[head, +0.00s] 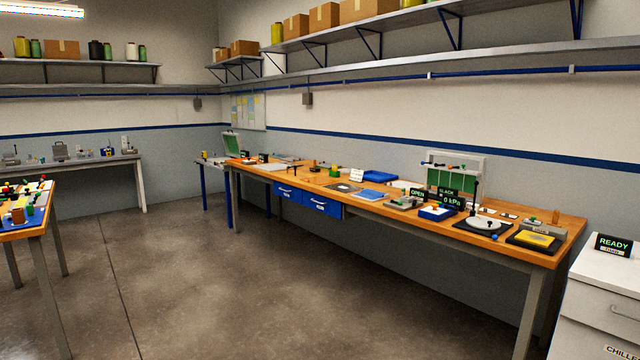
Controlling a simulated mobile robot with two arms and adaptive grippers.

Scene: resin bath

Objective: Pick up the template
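I cannot tell for certain which object is the template. Several flat pieces lie on the long orange-topped workbench (420,217) along the right wall. A yellow flat piece (531,239) lies on a dark base at the bench's near right end. A blue flat piece (370,194) and a dark grey sheet (342,187) lie near the bench's middle. A round white disc (483,224) sits on a black base left of the yellow piece. Neither of my grippers is in view.
A white cabinet with a READY display (613,245) stands at the right edge. Another cluttered table (22,231) is at the left edge, and a grey bench (75,161) stands at the back left. The concrete floor (220,285) between them is clear.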

